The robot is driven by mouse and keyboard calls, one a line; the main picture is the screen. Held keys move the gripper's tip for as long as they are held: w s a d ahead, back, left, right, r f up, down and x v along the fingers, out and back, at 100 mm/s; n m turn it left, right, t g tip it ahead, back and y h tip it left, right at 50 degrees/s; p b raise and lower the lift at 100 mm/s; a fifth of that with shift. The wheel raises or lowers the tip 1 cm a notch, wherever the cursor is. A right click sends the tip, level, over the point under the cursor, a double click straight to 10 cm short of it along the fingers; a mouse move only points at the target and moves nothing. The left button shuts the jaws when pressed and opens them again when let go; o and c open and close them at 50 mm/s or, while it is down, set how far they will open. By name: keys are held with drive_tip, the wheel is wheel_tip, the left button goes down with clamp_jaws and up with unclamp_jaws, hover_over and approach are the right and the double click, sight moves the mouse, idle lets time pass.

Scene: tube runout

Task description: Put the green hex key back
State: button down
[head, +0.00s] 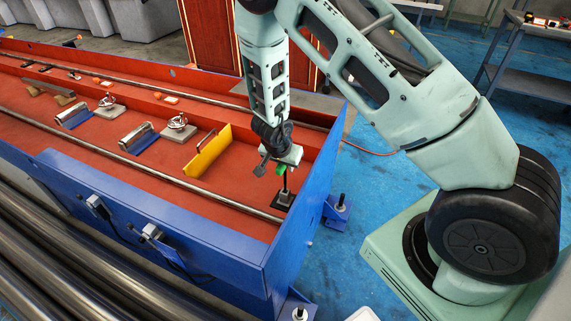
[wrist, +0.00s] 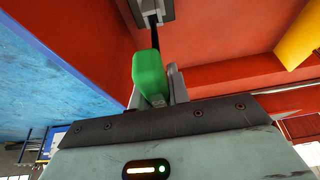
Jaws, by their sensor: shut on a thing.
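The green hex key has a green handle (wrist: 149,72) and a thin dark shaft. In the head view the green handle (head: 280,170) shows just under my gripper (head: 283,164), at the near right end of the red trough. My gripper, also in the wrist view (wrist: 158,88), is shut on the handle. The shaft points down to a small grey block on a dark base plate (head: 284,199). In the wrist view the shaft meets this holder (wrist: 151,13); how deep it sits in it I cannot tell.
The blue-walled trough (head: 200,238) has a red floor. A yellow plate (head: 207,151) with a handle stands left of my gripper. A steel rod (head: 215,197) runs along the near side. Further left are clamps and blocks (head: 138,138).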

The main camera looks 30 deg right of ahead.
sight(280, 166)
drive_tip(key=shift+f+b, duration=1.9)
drive_tip(key=shift+f, duration=0.6)
drive_tip(key=shift+c, duration=2.2)
unclamp_jaws()
drive_tip(key=shift+r, duration=0.2)
drive_tip(key=shift+p+v, duration=4.85)
drive_tip(key=shift+p, duration=0.15)
drive_tip(key=shift+a+r, duration=0.1)
